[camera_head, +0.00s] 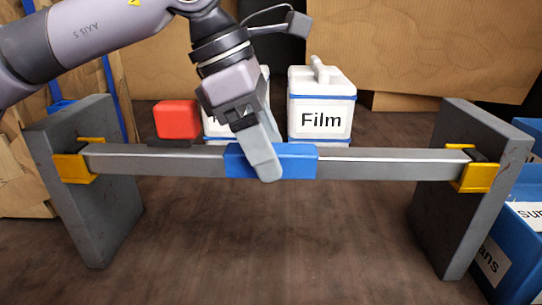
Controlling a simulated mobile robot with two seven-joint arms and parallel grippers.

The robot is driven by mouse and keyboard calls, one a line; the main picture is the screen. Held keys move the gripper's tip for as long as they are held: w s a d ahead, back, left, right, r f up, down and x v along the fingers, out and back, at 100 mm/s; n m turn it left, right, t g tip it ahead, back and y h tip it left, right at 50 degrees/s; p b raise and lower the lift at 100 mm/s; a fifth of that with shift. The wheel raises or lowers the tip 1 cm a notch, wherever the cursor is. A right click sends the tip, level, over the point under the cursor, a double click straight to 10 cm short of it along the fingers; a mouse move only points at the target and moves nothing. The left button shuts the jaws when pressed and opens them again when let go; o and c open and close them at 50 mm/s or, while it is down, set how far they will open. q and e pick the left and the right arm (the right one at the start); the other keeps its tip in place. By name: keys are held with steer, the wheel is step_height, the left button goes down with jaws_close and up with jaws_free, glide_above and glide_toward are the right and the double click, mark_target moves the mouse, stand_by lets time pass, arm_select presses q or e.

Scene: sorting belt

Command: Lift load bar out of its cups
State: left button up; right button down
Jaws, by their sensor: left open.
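The load bar (380,163) is a long grey metal bar with a blue sleeve (300,160) around its middle. Its ends rest in two yellow cups, the left cup (72,167) and the right cup (480,178), each fixed to a dark grey upright plate. My left gripper (266,172) is at the blue sleeve, its fingers pointing down and overlapping the sleeve's left half. It is open; the visible finger lies in front of the bar and the far side is hidden. I do not see my right gripper.
Grey plates (105,215) and (455,215) flank the bar. Behind it stand a red block (177,119), a white "Film" container (322,105) and another white container, partly hidden by my gripper. Blue labelled bins (515,245) are at right. The brown surface in front is clear.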

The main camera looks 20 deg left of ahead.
arm_select(q)
steer(key=shift+w+d+f, duration=0.1)
steer(key=shift+d+f, duration=0.1)
steer(key=shift+f, duration=0.3)
